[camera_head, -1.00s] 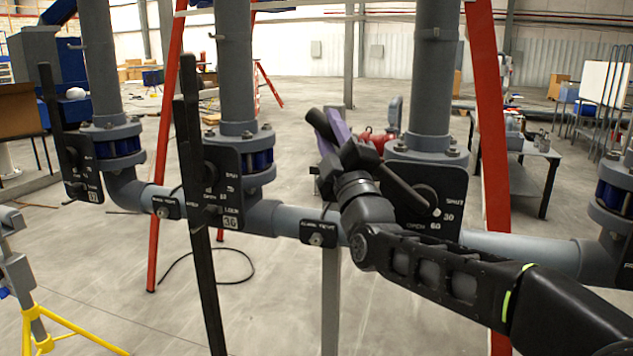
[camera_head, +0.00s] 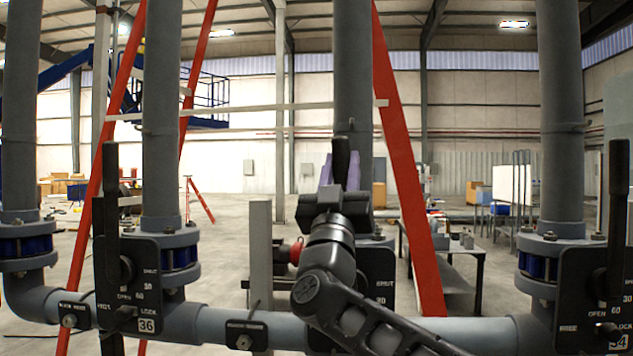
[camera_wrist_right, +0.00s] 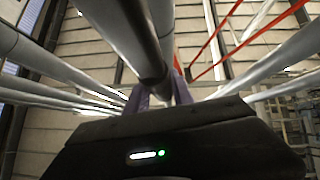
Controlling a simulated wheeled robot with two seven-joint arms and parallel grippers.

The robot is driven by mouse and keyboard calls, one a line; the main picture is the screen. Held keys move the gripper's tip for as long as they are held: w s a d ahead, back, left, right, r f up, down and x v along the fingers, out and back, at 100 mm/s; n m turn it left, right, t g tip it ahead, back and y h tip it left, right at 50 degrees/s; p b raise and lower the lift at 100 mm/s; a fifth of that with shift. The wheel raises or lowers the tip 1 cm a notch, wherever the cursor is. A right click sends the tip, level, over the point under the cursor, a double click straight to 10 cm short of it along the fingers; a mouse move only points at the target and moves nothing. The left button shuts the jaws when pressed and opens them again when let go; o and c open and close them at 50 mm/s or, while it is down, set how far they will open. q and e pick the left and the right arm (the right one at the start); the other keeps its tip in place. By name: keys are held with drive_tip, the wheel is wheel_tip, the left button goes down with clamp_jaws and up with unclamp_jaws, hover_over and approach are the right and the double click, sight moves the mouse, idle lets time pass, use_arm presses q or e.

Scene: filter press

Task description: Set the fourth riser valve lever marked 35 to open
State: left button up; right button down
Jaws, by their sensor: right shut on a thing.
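The lever (camera_head: 341,157) at the third riser from the left is black, and its upper part stands upright in the head view. Its plate (camera_head: 379,272) shows SHUT, 30 and 60. My arm hides the lower lever, the pivot and any number tag. This valve sits between the ones tagged 36 and 34. My right gripper (camera_head: 341,175) is shut on the lever, with a purple finger on each side. The purple fingers also show in the right wrist view (camera_wrist_right: 181,90), beyond my dark gripper body. My left gripper is not in view.
The valve marked 36 (camera_head: 145,285) has an upright black lever (camera_head: 111,205) to the left. The valve marked 34 (camera_head: 592,290) has another upright lever (camera_head: 616,215) to the right. Red ladder legs (camera_head: 408,160) stand behind the pipes. A grey post (camera_head: 260,265) stands left of my gripper.

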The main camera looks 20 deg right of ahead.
drive_tip(key=shift+s+d+r+m+g+h, duration=0.1)
drive_tip(key=shift+s+d+m+g+h, duration=0.2)
drive_tip(key=shift+d+m+g+h, duration=0.25)
drive_tip(key=shift+s+d+m+g+h, duration=0.25)
drive_tip(key=shift+d+m+g+h, duration=0.1)
drive_tip(key=shift+m+h, duration=0.3)
drive_tip(key=c, duration=1.1)
unclamp_jaws()
drive_tip(key=shift+y, duration=0.3)
drive_tip(key=shift+s+a+f+b, duration=0.15)
drive_tip(key=shift+a+f+b, duration=0.15)
drive_tip(key=shift+f, duration=0.1)
drive_tip(key=b+v, duration=0.1)
drive_tip(key=v, duration=0.6)
drive_tip(key=shift+d, duration=0.1)
